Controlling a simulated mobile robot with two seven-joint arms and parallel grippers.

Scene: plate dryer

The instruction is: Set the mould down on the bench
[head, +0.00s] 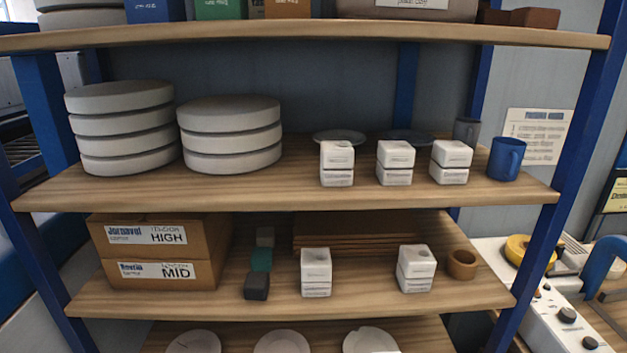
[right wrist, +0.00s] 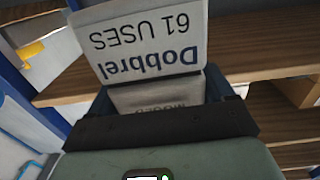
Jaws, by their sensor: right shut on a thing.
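In the right wrist view my right gripper (right wrist: 168,92) is shut on a white block-shaped mould (right wrist: 150,45). The mould's face carries the upside-down print "Dobbrel" and "61 USES", and a lower face (right wrist: 158,98) sits between the dark fingers. Neither gripper shows in the head view. Several similar white two-part moulds stand on the rack, on the middle shelf (head: 337,163) and the lower shelf (head: 316,272). I cannot make out the bench for certain.
The wooden rack shelf (head: 300,195) has blue posts and holds round white stacks (head: 122,128), a blue mug (head: 506,159) and cartons (head: 160,255). A white machine with knobs (head: 545,290) stands at the right. Wooden boards (right wrist: 270,50) lie behind the held mould.

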